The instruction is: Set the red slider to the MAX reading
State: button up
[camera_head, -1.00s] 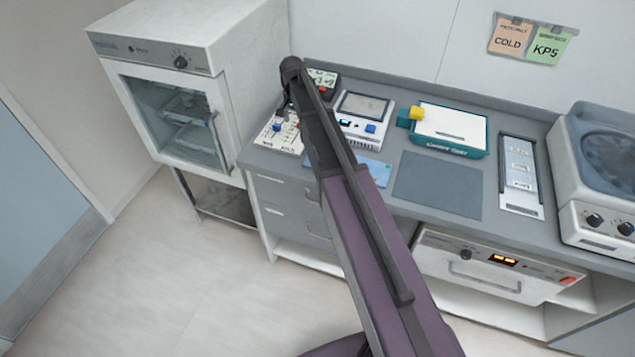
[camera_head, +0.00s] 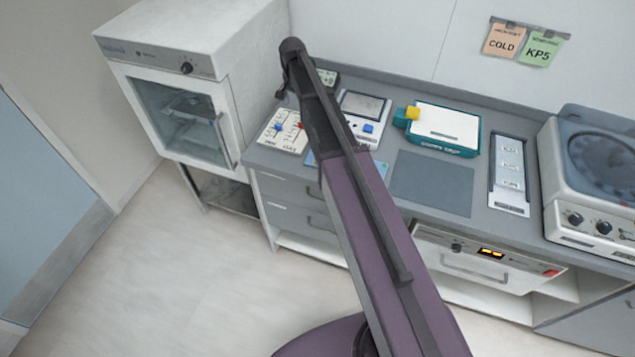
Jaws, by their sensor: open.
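A white slider panel (camera_head: 283,143) lies on the left end of the grey counter. It has a blue slider knob (camera_head: 277,128) on its left track and a red slider (camera_head: 301,126) near the top of its right track, at the arm's edge. The printed marks are too small to read, so I cannot tell the red slider's reading. My arm crosses the view and covers the panel's right side. My gripper (camera_head: 282,93) shows only as a small dark part under the arm's far end, beyond the panel; it is open and apart from the red slider. Most of it is hidden.
A white cabinet (camera_head: 235,60) stands left of the counter. A device with a screen (camera_head: 362,104), a teal box (camera_head: 445,127) with a yellow block, a dark mat (camera_head: 432,183), a tray (camera_head: 509,174) and a round-lidded machine (camera_head: 595,180) line the counter to the right.

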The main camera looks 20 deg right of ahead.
jog(key=s+f+n+b, duration=0.2)
jog(key=s+f+b, duration=0.1)
jog(key=s, duration=0.6)
jog(key=s+f+n+b, duration=0.2)
jog(key=s+f+b, duration=0.2)
jog(key=s, duration=0.5)
jog(key=s+f+n+b, duration=0.2)
jog(key=s+f+b, duration=0.2)
jog(key=s, duration=0.5)
jog(key=shift+f+n+b, duration=0.25)
jog(key=shift+n+b, duration=0.15)
jog(key=shift+b, duration=0.1)
jog(key=shift+s+a, duration=0.1)
jog(key=shift+s, duration=0.95)
dwell(2.6)
